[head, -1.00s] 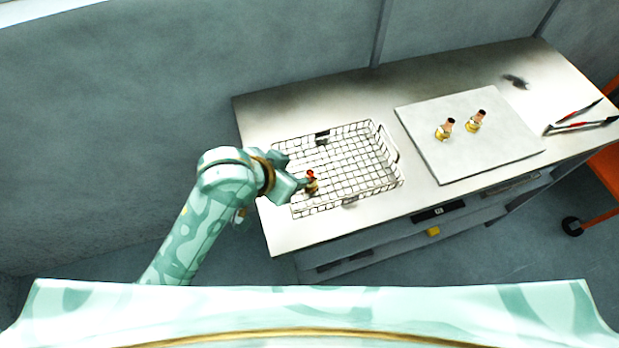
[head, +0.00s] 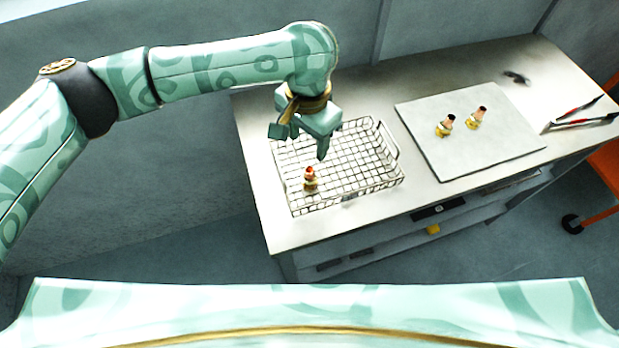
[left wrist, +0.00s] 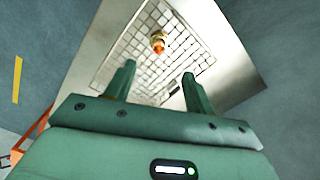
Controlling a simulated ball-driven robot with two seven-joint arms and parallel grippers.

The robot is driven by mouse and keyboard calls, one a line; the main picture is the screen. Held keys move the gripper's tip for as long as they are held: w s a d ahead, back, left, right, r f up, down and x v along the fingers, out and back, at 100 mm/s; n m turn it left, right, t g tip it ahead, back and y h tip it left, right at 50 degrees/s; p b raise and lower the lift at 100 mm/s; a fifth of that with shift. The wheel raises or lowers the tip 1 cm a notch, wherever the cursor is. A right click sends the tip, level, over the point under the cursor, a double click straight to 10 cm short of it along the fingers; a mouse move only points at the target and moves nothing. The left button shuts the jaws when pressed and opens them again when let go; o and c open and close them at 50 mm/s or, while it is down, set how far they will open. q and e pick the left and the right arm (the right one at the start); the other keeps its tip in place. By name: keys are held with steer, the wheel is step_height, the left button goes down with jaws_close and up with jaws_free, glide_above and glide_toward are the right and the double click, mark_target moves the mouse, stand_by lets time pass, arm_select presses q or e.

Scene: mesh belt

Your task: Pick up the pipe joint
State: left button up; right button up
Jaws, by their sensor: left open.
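A small brass-coloured pipe joint with a red-orange end (head: 310,178) stands in the wire mesh basket (head: 392,183), near its front left part. It also shows in the left wrist view (left wrist: 158,42), beyond the fingertips. Two similar pipe joints, one (head: 445,125) left and one (head: 477,118) right, stand on a pale square board. My left gripper (head: 300,145) is above the back left part of the basket, apart from the pipe joint. Its two fingers are spread and empty in the left wrist view (left wrist: 158,78). My right gripper is not in view.
The basket and the pale board (head: 490,155) rest on a metal worktop (head: 258,140). Red-handled tongs (head: 580,122) lie at the right end. A wall stands behind the worktop. The basket's raised wire rim surrounds the pipe joint.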

mark_target(309, 170)
arm_select(q)
step_height(309, 170, down, 8)
steer(key=shift+r+b, duration=0.1)
steer(key=shift+b, duration=1.05)
step_height(309, 170, down, 5)
steer(key=b, duration=0.2)
steer(key=shift+d+b, duration=0.15)
steer(key=shift+b, duration=0.2)
jaws_close()
